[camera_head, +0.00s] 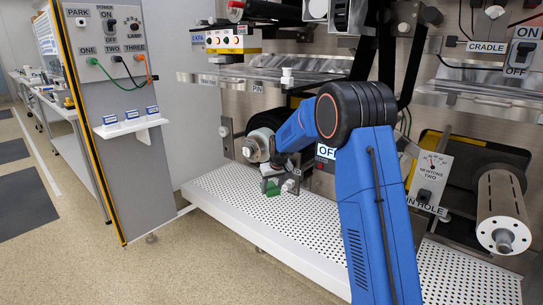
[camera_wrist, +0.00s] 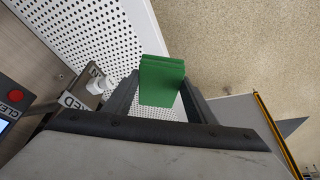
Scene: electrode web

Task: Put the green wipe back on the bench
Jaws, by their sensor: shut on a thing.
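The green wipe (camera_wrist: 161,80) is a flat, folded green piece between the two fingers of my gripper (camera_wrist: 160,98) in the wrist view. My gripper is shut on it. In the head view the green wipe (camera_head: 271,187) shows small below my gripper (camera_head: 273,180), over the white perforated shelf at the bottom of the machine. I cannot tell whether the wipe touches the shelf. My blue arm hides part of the machine behind it.
The white perforated shelf (camera_head: 235,190) has free room to the left. A grey control panel (camera_head: 113,60) stands at the left, with a bench (camera_head: 62,110) behind it. A roller (camera_head: 500,205) sticks out at the right. A white peg (camera_wrist: 97,86) is beside my gripper.

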